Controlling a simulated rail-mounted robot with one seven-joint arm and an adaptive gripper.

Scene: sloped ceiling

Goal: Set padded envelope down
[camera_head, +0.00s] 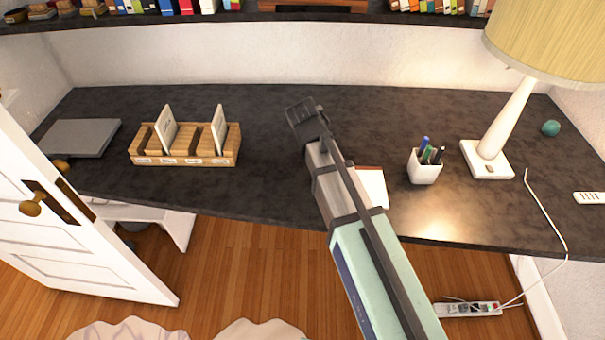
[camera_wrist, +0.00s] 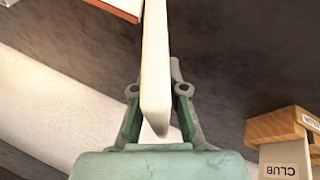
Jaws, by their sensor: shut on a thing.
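A pale, narrow slab, seen nearly edge-on in the wrist view, is the padded envelope (camera_wrist: 155,55). My gripper (camera_wrist: 158,108) is shut on it, with one green-padded finger on each side. The envelope extends from between the fingers past the top of the wrist view. In the head view my arm reaches over the middle of the dark desk (camera_head: 270,120). The envelope and the fingertips cannot be made out there, as my own arm and wrist are in the way.
A wooden slotted organizer (camera_head: 184,160) with upright cards stands left of my arm. A notebook (camera_head: 373,187), white pen cup (camera_head: 424,167) and lamp (camera_head: 488,160) are to the right. A grey laptop (camera_head: 80,138) lies far left. The desk between organizer and arm is bare.

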